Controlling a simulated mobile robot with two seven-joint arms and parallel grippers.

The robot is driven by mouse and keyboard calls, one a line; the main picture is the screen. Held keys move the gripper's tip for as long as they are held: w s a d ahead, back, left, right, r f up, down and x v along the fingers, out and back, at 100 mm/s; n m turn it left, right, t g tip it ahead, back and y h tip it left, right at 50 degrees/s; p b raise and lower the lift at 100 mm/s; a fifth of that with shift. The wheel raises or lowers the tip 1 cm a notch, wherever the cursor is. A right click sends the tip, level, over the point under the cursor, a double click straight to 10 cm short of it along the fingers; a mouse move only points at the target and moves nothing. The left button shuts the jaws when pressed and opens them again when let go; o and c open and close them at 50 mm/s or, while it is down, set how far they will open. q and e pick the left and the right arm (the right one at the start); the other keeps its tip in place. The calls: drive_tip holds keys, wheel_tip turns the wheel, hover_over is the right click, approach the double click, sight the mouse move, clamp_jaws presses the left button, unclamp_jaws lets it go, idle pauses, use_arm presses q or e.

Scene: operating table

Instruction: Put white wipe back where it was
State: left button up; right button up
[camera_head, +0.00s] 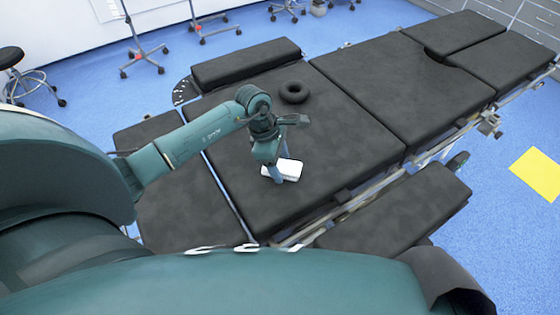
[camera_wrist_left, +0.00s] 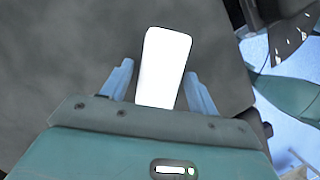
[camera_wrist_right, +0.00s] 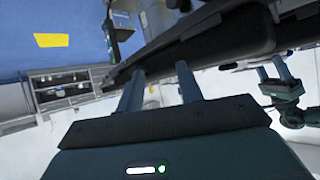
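The white wipe (camera_head: 292,168) is a flat white rectangle at the near part of the black operating table (camera_head: 345,150). It also shows in the left wrist view (camera_wrist_left: 164,65), lengthwise between the two fingers. My left gripper (camera_head: 277,178) points down at the wipe, one finger on each side. The fingers are apart, with a narrow gap beside the wipe, so the gripper looks open. Whether the wipe touches the table is hard to tell. My right gripper (camera_wrist_right: 158,85) is open and empty in the right wrist view; it is not seen in the head view.
A black ring cushion (camera_head: 293,91) lies on the table beyond the left gripper. Side pads (camera_head: 247,63) flank the table. A metal rail runs along its right edge. The table's middle is clear. A stool (camera_head: 25,75) and wheeled stands are at the far left.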

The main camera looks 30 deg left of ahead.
use_arm(q)
drive_tip(key=shift+o, duration=0.5)
drive_tip(key=shift+r, duration=0.15)
drive_tip(key=shift+r, duration=0.2)
drive_tip(key=v, duration=1.1)
drive_tip(key=shift+a+r, duration=0.2)
drive_tip(key=shift+r, duration=0.15)
